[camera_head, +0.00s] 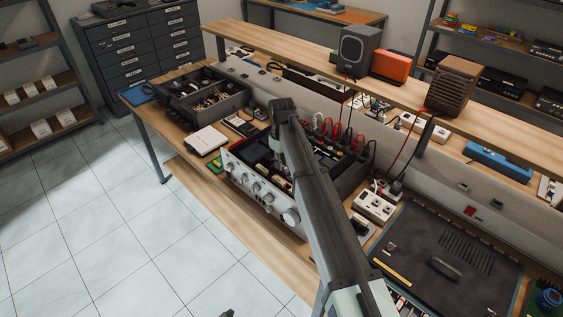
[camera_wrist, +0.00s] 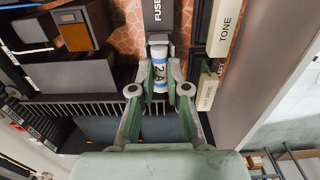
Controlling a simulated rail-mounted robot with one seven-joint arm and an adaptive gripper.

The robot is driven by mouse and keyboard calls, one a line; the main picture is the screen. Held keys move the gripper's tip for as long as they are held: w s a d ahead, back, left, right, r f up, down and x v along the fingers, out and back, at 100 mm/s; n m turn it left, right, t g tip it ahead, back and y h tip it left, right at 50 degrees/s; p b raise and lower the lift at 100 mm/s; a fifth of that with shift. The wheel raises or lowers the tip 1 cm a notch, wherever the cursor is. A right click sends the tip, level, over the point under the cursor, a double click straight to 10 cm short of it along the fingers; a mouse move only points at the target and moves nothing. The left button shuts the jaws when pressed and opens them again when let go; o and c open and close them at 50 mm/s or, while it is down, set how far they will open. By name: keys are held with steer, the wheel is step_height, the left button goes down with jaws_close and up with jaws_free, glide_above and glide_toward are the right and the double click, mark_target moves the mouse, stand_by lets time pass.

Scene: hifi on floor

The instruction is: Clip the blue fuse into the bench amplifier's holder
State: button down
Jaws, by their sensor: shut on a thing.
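The bench amplifier (camera_head: 239,181) stands open on the bench in the head view, its silver front with several knobs facing the floor side. In the wrist view my gripper (camera_wrist: 160,70) is inside the amplifier, shut on the blue fuse (camera_wrist: 160,77), a pale cylinder with blue bands and a "2 A" mark. The fuse lies lengthwise between the two fingers. Its far end is close to a dark part labelled "FUSE" (camera_wrist: 157,14), at the top of the view. The holder's clips are not clear, and I cannot tell whether the fuse touches them.
In the wrist view, blocks labelled "TONE" (camera_wrist: 225,27) stand close on the right, beside the amplifier's wall.

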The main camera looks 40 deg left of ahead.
steer(key=shift+f, duration=0.15)
steer(key=c, duration=1.1)
jaws_free()
step_height(320, 180, up, 12)
steer(key=shift+r, duration=0.1)
steer(key=shift+f, duration=0.2)
